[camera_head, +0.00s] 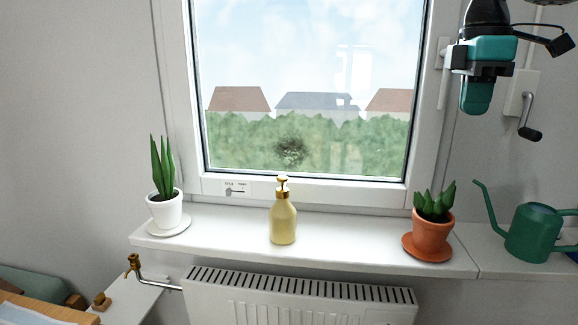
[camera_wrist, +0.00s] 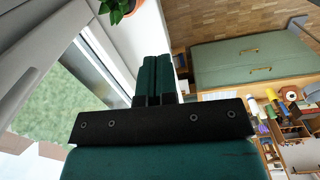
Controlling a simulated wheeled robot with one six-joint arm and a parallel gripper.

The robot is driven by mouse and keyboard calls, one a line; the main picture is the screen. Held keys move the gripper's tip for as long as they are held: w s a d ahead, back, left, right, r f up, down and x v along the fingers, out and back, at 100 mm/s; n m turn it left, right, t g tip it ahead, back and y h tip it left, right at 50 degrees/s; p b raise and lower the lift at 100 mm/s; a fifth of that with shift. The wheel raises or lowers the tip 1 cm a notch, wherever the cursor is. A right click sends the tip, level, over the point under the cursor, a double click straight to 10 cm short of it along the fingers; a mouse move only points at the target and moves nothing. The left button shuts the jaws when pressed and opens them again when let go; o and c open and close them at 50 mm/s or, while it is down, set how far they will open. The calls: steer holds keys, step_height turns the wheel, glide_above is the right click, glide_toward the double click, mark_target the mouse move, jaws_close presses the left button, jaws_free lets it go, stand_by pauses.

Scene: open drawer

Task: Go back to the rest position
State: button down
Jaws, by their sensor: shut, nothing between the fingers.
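My gripper (camera_head: 476,96) hangs at the top right in the head view, in front of the window's right frame and the wall beside it. It is teal with black parts and points down. In the wrist view my gripper (camera_wrist: 157,62) shows its two teal fingers side by side, shut with nothing between them. It touches nothing that I can see. Its height above the sill cannot be read exactly.
Below, the white sill (camera_head: 340,246) holds a white-potted plant (camera_head: 164,205), a yellow soap dispenser (camera_head: 283,220) and a terracotta-potted succulent (camera_head: 432,226). A green watering can (camera_head: 533,232) stands right. A crank handle (camera_head: 527,115) hangs beside my gripper. A radiator (camera_head: 300,296) is under the sill.

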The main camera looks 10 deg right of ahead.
steer(key=s+a+f+m+y, duration=0.15)
steer(key=a+f, duration=0.35)
steer(key=a, duration=0.6)
steer(key=s+a+f+m+y+p, duration=0.1)
steer(key=s+a+f+m+y, duration=0.2)
steer(key=s+a+f, duration=1)
steer(key=s+m, duration=0.1)
steer(key=s, duration=0.1)
steer(key=shift+s+a+f+p, duration=0.15)
steer(key=shift+s+a+p, duration=0.05)
steer(key=shift+s+p, duration=0.2)
